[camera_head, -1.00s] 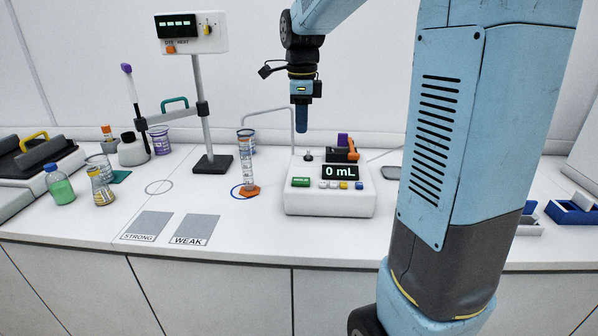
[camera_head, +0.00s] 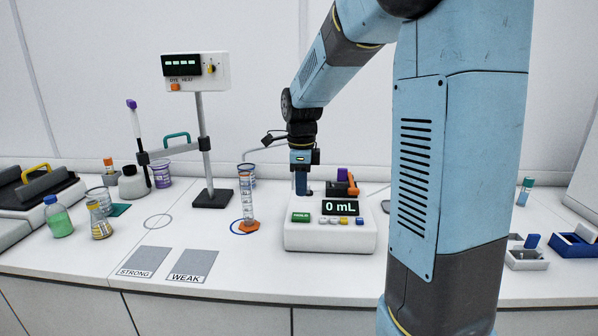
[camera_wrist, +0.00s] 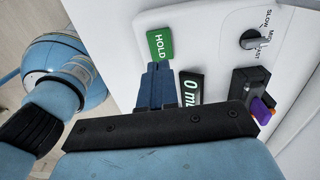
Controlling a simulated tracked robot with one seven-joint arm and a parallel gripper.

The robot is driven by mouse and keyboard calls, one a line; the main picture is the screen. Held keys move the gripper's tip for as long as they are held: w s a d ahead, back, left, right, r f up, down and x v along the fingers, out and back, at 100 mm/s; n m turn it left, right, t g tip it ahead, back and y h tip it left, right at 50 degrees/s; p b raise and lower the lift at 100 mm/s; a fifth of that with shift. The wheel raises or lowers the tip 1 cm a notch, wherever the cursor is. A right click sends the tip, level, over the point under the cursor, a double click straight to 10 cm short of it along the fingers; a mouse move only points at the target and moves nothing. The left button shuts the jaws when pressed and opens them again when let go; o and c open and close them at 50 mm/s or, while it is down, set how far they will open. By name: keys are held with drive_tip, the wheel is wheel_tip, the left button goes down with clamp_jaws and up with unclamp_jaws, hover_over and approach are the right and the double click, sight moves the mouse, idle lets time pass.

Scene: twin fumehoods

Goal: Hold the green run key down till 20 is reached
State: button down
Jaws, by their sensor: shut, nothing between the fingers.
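The white dispenser (camera_head: 330,240) stands on the bench and its display (camera_head: 341,207) reads 0 mL. The green key (camera_head: 300,217) is at its front left; in the wrist view the key (camera_wrist: 159,44) is labelled HOLD. My gripper (camera_head: 302,192) is shut and empty, pointing down over the dispenser, behind the green key in the head view. In the wrist view my closed fingertips (camera_wrist: 158,66) appear close beside the key's edge; I cannot tell whether they touch it. A graduated cylinder (camera_head: 247,200) with an orange base stands left of the dispenser.
A speed knob (camera_wrist: 255,39) marked SLOW and FAST is on the dispenser. A stand with a control box (camera_head: 195,72) rises behind left. Bottles and flasks (camera_head: 100,222) stand further left. The bench in front of the dispenser is clear.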

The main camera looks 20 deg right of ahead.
sight(302, 217)
wheel_tip(302, 217, down, 6)
drive_tip(key=shift+f, duration=0.25)
idle(0.4)
drive_tip(key=shift+f, duration=0.4)
drive_tip(key=shift+s+f, duration=0.35)
drive_tip(key=shift+f, duration=0.25)
drive_tip(key=shift+r, duration=0.1)
idle(3.1)
drive_tip(key=shift+w+r, duration=0.1)
drive_tip(key=shift+r, duration=0.15)
wheel_tip(302, 217, up, 15)
drive_tip(key=shift+w+f, duration=0.2)
drive_tip(key=shift+w, duration=0.05)
